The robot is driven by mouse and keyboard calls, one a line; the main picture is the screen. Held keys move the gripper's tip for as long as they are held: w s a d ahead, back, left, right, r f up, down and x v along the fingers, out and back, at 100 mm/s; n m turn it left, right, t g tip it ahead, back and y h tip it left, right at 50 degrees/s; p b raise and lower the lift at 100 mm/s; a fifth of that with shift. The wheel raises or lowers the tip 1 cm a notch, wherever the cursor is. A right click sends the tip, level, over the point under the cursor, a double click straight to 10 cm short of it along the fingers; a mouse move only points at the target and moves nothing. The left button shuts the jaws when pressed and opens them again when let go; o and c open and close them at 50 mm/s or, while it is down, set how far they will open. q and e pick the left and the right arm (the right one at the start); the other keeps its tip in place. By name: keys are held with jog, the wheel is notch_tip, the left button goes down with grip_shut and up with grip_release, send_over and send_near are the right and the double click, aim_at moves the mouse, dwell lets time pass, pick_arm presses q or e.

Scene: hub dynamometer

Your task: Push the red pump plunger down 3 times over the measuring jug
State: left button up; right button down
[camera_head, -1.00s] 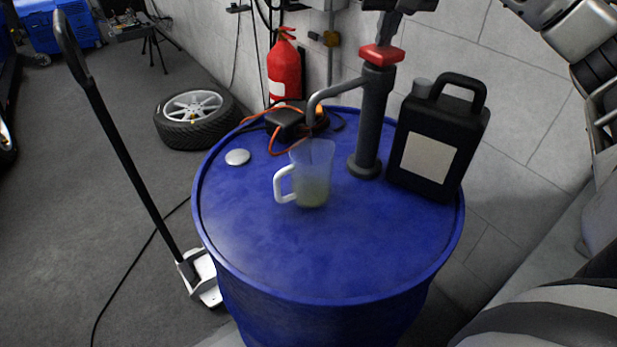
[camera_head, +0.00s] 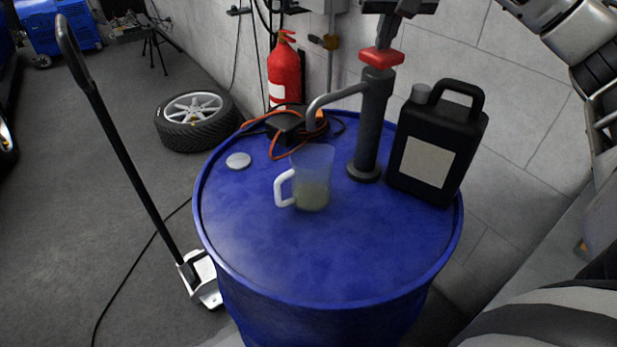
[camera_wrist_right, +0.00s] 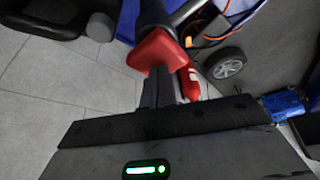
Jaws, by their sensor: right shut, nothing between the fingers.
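The red pump plunger (camera_head: 381,57) tops the dark upright pump (camera_head: 370,125) on the blue drum. It also shows in the right wrist view (camera_wrist_right: 157,50), just past my fingertips. My right gripper (camera_head: 384,36) is shut and empty, pointing down right above the plunger; its fingertips are at the red top, and I cannot tell whether they press on it. The clear measuring jug (camera_head: 312,172) with a white handle stands upright on the drum under the curved spout (camera_head: 330,98). It holds some pale yellowish liquid. My left gripper is not in view.
A black canister (camera_head: 428,145) stands on the blue drum (camera_head: 300,260) close to the pump's right. A dark box with orange cable (camera_head: 288,126) lies behind the jug, and a round cap (camera_head: 238,160) lies left. The drum's front is clear. A fire extinguisher (camera_head: 284,75) is behind.

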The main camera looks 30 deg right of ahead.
jog(key=shift+r+p, duration=0.7)
jog(key=shift+r, duration=0.1)
jog(key=shift+r+p, duration=0.3)
jog(key=shift+r, duration=1.85)
jog(key=shift+f, duration=0.15)
jog(key=shift+f+b, duration=1.6)
jog(key=shift+f, duration=1.8)
